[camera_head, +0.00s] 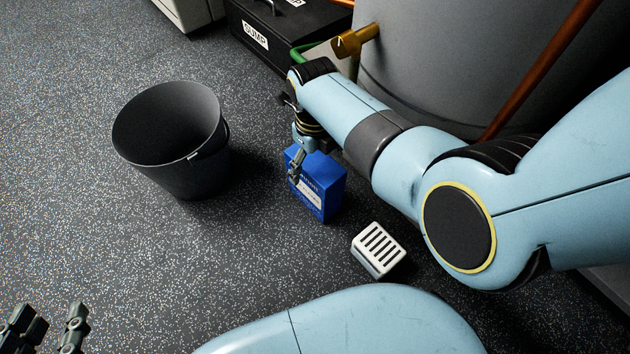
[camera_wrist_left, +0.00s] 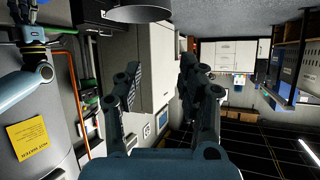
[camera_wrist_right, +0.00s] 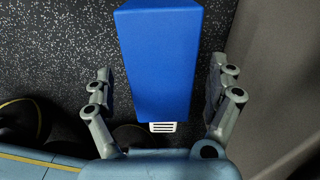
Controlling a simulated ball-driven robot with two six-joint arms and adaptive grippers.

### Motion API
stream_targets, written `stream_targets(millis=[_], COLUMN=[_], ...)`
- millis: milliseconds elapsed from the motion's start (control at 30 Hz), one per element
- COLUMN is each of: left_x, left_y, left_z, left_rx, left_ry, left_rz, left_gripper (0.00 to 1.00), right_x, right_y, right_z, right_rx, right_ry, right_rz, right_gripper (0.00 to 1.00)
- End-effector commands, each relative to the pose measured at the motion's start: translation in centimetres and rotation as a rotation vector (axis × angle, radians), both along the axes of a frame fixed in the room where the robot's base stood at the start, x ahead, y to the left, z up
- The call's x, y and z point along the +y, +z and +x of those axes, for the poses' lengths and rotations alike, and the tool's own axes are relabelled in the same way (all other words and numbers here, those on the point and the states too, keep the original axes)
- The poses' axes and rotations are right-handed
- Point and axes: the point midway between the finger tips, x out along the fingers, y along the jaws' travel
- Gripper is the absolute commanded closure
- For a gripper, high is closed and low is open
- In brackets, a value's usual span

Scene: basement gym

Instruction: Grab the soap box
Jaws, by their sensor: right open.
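The soap box looks to be the blue carton (camera_head: 325,190) with a pale label, standing on the speckled floor right of the bucket. My right gripper (camera_head: 298,160) is at its top left side in the head view, partly covering it. In the right wrist view the blue box (camera_wrist_right: 160,60) lies between the spread fingers of my right gripper (camera_wrist_right: 160,82), with a visible gap on both sides. My left gripper (camera_head: 54,318) is at the bottom left corner of the head view, far from the box. In the left wrist view it (camera_wrist_left: 160,78) is open and empty.
A black bucket (camera_head: 190,160) stands left of the box. A white slotted block (camera_head: 379,249) lies in front of it. A large grey tank (camera_head: 440,60) with a brass tap (camera_head: 352,41) and a black sump case (camera_head: 270,35) stand behind. Floor at left is clear.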

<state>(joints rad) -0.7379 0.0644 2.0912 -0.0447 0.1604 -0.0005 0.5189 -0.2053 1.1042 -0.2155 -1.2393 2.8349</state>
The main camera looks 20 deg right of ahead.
Motion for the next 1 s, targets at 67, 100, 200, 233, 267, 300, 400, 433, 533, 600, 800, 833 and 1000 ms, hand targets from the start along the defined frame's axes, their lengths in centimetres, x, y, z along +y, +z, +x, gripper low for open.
stream_targets(millis=[67,100,200,233,267,300,400,433,533,600,800,833,1000], left_x=[-0.1,-0.2,-0.4,-0.4,-0.5,-0.6,-0.8,-0.9,-1.1,-1.3,-1.8,-1.9,-2.4], left_y=[1.1,1.8,3.7,4.2,4.8,5.6,7.6,8.2,10.4,12.0,16.6,17.3,21.4], left_z=[1.4,2.1,3.7,4.1,4.5,5.1,6.4,6.8,7.8,8.4,9.7,9.8,9.9], left_rx=[-0.061,-0.096,-0.181,-0.206,-0.232,-0.267,-0.357,-0.384,-0.475,-0.541,-0.738,-0.768,-0.944], left_ry=[-0.007,-0.011,-0.02,-0.022,-0.025,-0.029,-0.038,-0.041,-0.052,-0.06,-0.084,-0.087,-0.11], left_rz=[0.0,0.001,0.001,0.002,0.001,0.001,0.001,0.001,0.001,0.001,0.001,0.002,0.001], left_gripper=[0.6,0.6,0.6,0.6,0.6,0.6,0.6,0.6,0.6,0.6,0.6,0.6,0.6], right_x=[0.0,0.0,0.0,-0.1,-0.1,-0.1,-0.1,-0.1,-0.1,-0.1,-0.1,-0.1,-0.1], right_y=[-0.5,-0.7,-1.0,-1.1,-1.2,-1.4,-1.7,-1.9,-2.2,-2.5,-3.4,-3.5,-4.4], right_z=[-0.1,-0.1,-0.1,-0.1,-0.1,-0.1,-0.1,0.0,0.0,0.0,0.0,0.0,-0.1], right_rx=[0.002,0.002,0.002,0.002,0.002,0.002,0.002,0.002,0.002,0.002,0.003,0.003,0.003], right_ry=[0.0,0.0,0.0,0.0,0.0,0.0,0.0,0.0,0.0,0.0,0.001,0.0,0.0], right_rz=[0.0,0.0,0.0,0.0,0.0,0.0,0.0,0.0,0.0,0.0,0.0,0.0,0.0], right_gripper=[0.11,0.11,0.11,0.11,0.11,0.11,0.11,0.11,0.11,0.11,0.11,0.11,0.11])
